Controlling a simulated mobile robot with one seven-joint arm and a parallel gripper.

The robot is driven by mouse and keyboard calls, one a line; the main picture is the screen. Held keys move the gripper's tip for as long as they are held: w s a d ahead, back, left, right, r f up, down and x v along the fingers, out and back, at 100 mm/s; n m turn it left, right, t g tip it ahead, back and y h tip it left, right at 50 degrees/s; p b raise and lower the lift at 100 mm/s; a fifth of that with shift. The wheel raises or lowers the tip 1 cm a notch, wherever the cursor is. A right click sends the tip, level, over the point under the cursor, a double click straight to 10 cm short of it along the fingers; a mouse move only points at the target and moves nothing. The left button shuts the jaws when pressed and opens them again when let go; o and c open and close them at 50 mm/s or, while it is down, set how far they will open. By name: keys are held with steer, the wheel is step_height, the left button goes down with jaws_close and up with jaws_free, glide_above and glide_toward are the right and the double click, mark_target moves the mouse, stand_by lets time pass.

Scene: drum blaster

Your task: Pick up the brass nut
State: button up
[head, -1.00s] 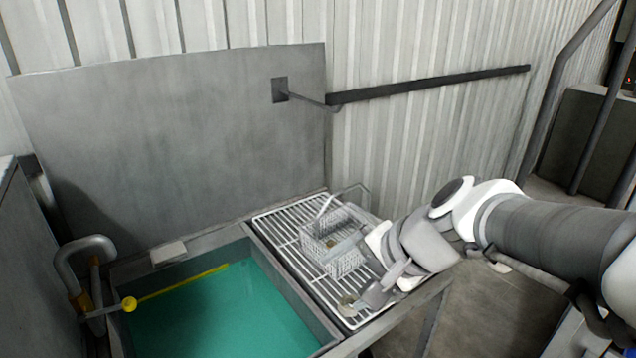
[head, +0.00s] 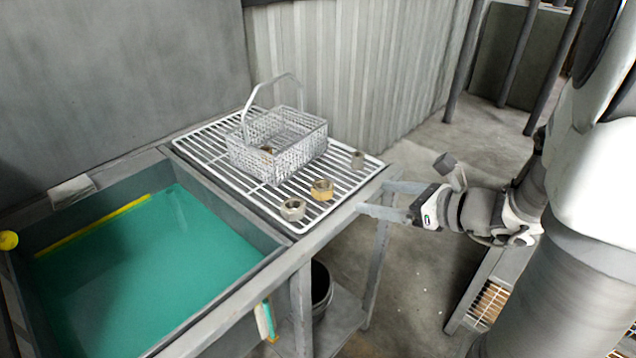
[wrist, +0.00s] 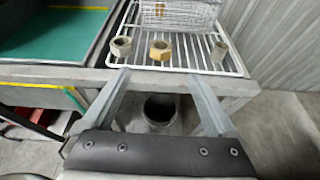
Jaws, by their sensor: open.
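The brass nut (head: 322,189) is a golden hex nut on the front part of the white wire rack (head: 232,188). A grey nut (head: 292,209) sits to its left, and another dull grey nut (head: 357,159) to its right. My gripper (head: 370,199) is open and empty, off the rack's front edge, to the right of the brass nut in the head view. In the wrist view the brass nut (wrist: 160,50) shows beyond my open fingers (wrist: 158,80), roughly midway between them and apart from both.
A wire basket (head: 278,145) with a raised handle stands on the rack behind the nuts, with a brownish item inside. A basin of green liquid (head: 150,270) lies left. A dark bucket (head: 320,285) sits beneath the table. The corrugated wall (head: 370,70) rises behind.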

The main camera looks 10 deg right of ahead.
steer(key=b, duration=0.3)
glide_toward(322, 185)
steer(key=x, duration=0.4)
steer(key=shift+a+f, duration=0.1)
steer(key=shift+f, duration=0.25)
steer(key=shift+r+b+x, duration=0.1)
steer(key=shift+b+x, duration=0.35)
steer(key=shift+x, duration=0.95)
steer(key=shift+r+b+x, duration=0.15)
steer(key=shift+b+x, duration=0.25)
steer(key=shift+x, duration=1.05)
steer(key=shift+w, duration=0.15)
steer(key=shift+c, duration=0.3)
jaws_close()
